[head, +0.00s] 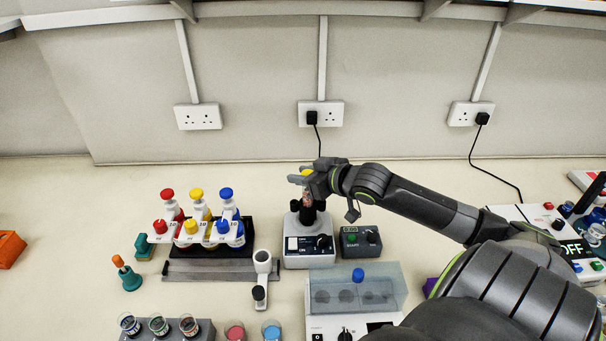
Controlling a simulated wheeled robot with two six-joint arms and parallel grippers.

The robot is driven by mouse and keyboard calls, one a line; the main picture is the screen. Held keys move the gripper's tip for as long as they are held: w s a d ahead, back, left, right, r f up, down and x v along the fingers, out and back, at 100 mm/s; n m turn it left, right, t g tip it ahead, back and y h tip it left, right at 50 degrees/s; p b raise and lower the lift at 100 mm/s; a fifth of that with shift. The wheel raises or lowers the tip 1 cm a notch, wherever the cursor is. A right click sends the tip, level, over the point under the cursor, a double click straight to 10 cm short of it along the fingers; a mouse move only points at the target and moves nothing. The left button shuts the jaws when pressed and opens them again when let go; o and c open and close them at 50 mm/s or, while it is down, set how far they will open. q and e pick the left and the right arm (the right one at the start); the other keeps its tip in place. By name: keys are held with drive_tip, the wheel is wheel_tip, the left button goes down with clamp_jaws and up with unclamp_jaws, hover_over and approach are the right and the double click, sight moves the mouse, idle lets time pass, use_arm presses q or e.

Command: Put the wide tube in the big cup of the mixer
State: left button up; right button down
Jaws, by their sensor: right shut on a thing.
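The mixer (309,255) is a small white and grey device with a dark knob, near the middle of the bench. Its black big cup (312,216) is on top, partly covered by my right gripper. My right gripper (303,183) is right above the mixer, shut on the wide tube (307,172). The tube's yellow cap shows at the fingers and a little of its body shows below them. The tube looks roughly upright. I cannot tell whether its lower end is inside the cup or just above it. My left gripper is not in view.
A rack of red, yellow and blue pipettes (207,215) stands left of the mixer. A small dark control box (361,241) is close to its right. A white stand (262,262) and a clear-lidded device (392,290) are in front. The bench behind the mixer is clear.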

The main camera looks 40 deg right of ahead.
drive_tip(key=shift+f, duration=0.15)
drive_tip(key=shift+f+b, duration=0.4)
drive_tip(key=shift+f, duration=0.2)
drive_tip(key=c, duration=1)
unclamp_jaws()
